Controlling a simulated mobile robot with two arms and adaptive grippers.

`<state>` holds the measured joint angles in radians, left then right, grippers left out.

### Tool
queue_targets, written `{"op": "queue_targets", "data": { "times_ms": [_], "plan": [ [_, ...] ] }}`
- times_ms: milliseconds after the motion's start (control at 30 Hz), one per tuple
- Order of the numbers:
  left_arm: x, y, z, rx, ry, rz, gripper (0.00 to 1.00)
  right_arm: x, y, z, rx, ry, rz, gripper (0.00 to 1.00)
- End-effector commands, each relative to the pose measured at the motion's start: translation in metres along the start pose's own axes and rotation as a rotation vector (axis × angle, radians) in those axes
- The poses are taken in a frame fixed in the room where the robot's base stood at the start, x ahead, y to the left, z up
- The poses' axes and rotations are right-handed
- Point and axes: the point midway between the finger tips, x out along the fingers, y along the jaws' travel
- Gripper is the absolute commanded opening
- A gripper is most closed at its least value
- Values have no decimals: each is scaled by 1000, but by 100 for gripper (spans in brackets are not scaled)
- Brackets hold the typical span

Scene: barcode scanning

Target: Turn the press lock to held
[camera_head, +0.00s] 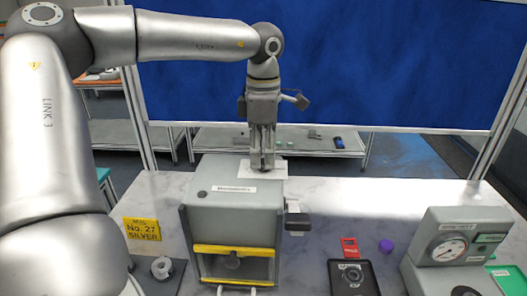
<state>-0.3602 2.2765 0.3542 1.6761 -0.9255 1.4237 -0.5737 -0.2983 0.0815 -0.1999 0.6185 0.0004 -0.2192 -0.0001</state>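A grey box-shaped machine (235,212) with a yellow-edged front window (235,251) stands on the marbled table. A white plate (276,170) lies at the back of its top. My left gripper (263,168) points straight down over this plate, with its fingertips at or just above it. The fingers are close together, and they hide whatever lies between them. A dark block (297,219) sticks out from the machine's right side. I cannot tell which part is the press lock, nor read its setting. My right gripper is not in view.
A grey gauge unit (452,250) stands at the right, with a black device (353,277), a red tag (350,246) and a purple piece (386,246) nearby. A yellow sign (142,229) is at the left. The table behind the purple piece is clear.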

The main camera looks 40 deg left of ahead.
Motion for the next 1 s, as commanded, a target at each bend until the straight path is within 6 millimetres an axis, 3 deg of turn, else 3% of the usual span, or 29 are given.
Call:
{"op": "queue_targets", "data": {
  "times_ms": [167, 400, 600, 1000],
  "plan": [
    [-23, 1, 0, -1, -1, 6, 32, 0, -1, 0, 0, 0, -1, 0],
    [-75, 1, 1, -1, -3, 7, 32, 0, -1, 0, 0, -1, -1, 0],
    [-107, 1, 0, -1, -1, 4, 32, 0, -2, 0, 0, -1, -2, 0],
    [-120, 0, 0, 1, -1, 2, 32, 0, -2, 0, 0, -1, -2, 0]
  ]
}}
